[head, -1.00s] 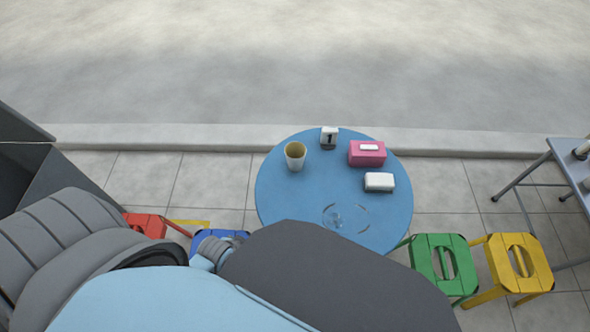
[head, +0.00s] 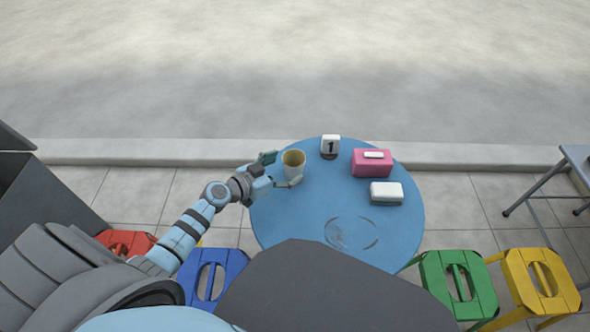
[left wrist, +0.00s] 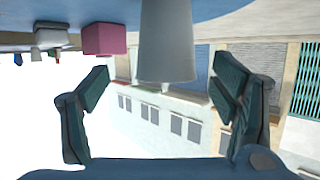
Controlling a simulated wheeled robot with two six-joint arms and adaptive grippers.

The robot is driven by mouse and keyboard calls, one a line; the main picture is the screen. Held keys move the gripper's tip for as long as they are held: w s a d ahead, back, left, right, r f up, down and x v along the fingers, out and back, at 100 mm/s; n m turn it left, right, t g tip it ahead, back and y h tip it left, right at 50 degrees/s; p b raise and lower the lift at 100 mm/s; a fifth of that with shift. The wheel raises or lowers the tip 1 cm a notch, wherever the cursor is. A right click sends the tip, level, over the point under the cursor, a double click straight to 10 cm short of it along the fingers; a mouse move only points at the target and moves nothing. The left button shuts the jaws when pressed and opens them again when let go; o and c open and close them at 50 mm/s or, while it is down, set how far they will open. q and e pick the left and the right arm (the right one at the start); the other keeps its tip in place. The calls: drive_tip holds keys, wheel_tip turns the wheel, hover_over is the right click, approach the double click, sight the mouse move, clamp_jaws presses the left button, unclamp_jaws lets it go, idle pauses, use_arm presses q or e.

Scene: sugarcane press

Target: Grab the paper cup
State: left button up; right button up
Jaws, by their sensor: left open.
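The paper cup (head: 293,163) stands upright on the left part of the round blue table (head: 300,222); its inside looks yellowish. In the left wrist view, which shows the scene upside down, the pale grey cup (left wrist: 167,45) sits between my fingers with a gap on both sides. My left gripper (head: 281,170) is open at the table's left edge, one finger on the far side of the cup and one on the near side. It also shows in the left wrist view (left wrist: 160,88). My right gripper is not in view.
A number 1 marker (head: 330,146), a pink box (head: 371,164) and a white block (head: 386,193) stand right of the cup. Red (head: 127,242), blue (head: 205,270), green (head: 450,285) and yellow (head: 540,285) stools surround the table's near side. A kerb runs behind.

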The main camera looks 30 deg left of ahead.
sight(301, 160)
use_arm(q)
drive_tip(key=x, duration=0.1)
drive_tip(key=b+x, duration=0.1)
drive_tip(key=x, duration=0.3)
drive_tip(key=shift+w+a+f+b, duration=0.2)
drive_tip(key=shift+w+f+b, duration=0.1)
drive_tip(key=shift+b, duration=0.1)
drive_tip(key=shift+s+r, duration=0.1)
drive_tip(key=shift+r, duration=0.05)
drive_tip(key=shift+c, duration=1)
drive_tip(key=c, duration=0.8)
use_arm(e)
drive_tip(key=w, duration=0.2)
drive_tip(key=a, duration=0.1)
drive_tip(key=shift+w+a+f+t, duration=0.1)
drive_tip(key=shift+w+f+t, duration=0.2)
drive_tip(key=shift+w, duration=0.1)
